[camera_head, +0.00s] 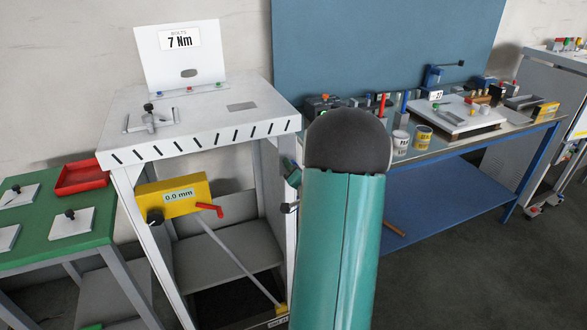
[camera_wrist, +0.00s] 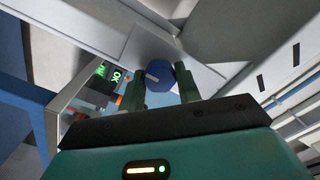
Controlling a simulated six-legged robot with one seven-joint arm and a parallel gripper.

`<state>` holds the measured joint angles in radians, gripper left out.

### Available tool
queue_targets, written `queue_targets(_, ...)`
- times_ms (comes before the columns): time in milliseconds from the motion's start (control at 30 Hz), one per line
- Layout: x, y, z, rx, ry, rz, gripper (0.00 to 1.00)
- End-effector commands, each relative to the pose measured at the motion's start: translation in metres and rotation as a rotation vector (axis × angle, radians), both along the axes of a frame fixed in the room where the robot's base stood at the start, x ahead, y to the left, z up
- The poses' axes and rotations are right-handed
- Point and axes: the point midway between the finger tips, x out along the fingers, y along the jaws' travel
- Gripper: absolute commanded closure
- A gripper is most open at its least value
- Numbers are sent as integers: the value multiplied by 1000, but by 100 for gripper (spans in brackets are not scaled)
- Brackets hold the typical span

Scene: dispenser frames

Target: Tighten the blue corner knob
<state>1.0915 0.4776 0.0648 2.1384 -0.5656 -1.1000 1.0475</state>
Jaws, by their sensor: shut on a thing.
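The blue corner knob (camera_wrist: 161,79) shows in the wrist view, round with a pale mark on its face. It sits at the corner of a light grey plate (camera_wrist: 145,45). My gripper (camera_wrist: 161,88) has one dark green finger on each side of the knob and is shut on it. In the head view my green arm with its dark rounded joint fills the middle and hides my gripper; I cannot make out this knob there.
In the wrist view a small display (camera_wrist: 117,77) reads "OK" in green. In the head view a white stand (camera_head: 215,105) carries a "7 Nm" sign and a yellow "0.0 mm" gauge (camera_head: 172,196). A cluttered blue-framed bench (camera_head: 440,143) is right, a green table (camera_head: 60,225) left.

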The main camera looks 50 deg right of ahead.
Motion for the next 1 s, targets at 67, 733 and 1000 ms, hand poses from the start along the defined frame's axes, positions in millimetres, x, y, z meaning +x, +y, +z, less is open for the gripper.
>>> queue_targets(67, 0, 1, -1, 3, 1, 0, 89)
queue_targets(733, -6, 3, 0, 1, 1, -1, 45)
queue_targets(1000, -48, 28, 0, 1, 1, -3, 45)
